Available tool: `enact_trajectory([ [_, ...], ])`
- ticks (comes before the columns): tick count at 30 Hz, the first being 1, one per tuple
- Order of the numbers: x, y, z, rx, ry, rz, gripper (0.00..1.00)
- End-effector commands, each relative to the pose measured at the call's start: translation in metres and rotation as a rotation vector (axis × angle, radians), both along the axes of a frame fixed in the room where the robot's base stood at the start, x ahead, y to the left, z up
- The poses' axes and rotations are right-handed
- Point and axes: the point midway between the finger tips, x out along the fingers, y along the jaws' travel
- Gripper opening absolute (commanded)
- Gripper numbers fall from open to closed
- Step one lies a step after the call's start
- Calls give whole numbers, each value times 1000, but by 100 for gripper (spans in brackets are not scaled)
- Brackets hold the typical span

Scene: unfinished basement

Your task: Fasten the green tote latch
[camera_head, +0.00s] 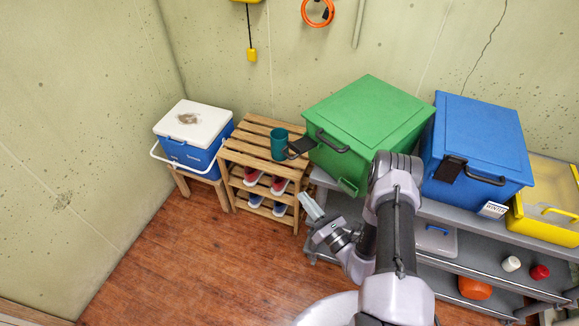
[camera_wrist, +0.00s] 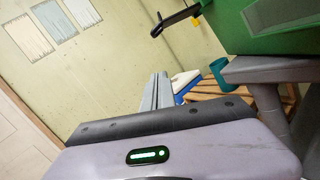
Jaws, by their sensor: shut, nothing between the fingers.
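The green tote (camera_head: 365,115) stands on the grey shelf unit, lid down. It also shows at the upper right of the wrist view (camera_wrist: 232,32). Its black latch (camera_head: 301,146) sticks outward from the lid's front left edge, raised clear of the tote wall. A green catch (camera_head: 347,187) sits lower on the front face. In the wrist view a black part, apparently the latch (camera_wrist: 178,21), juts left from the tote. My gripper (camera_head: 312,207) is shut and empty, below and left of the tote front, apart from the latch. Its fingers show in the wrist view (camera_wrist: 157,92).
A blue tote (camera_head: 485,135) and a yellow bin (camera_head: 548,195) stand right on the grey shelf (camera_head: 480,228). Left is a wooden rack (camera_head: 262,152) with a teal cup (camera_head: 279,144) and shoes, then a blue-white cooler (camera_head: 195,138). The floor (camera_head: 190,255) at left is clear.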

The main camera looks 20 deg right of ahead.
Motion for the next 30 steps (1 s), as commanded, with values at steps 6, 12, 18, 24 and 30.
enact_trajectory([
  [6, 35, 16, 5, -2, -4, 8, 0],
  [12, 76, 32, 14, -2, -6, 6, 0],
  [18, 93, 29, 39, 1, -3, 2, 0],
  [24, 96, 24, 54, 1, -2, 3, 0],
  [30, 96, 24, 55, 2, 0, 3, 0],
])
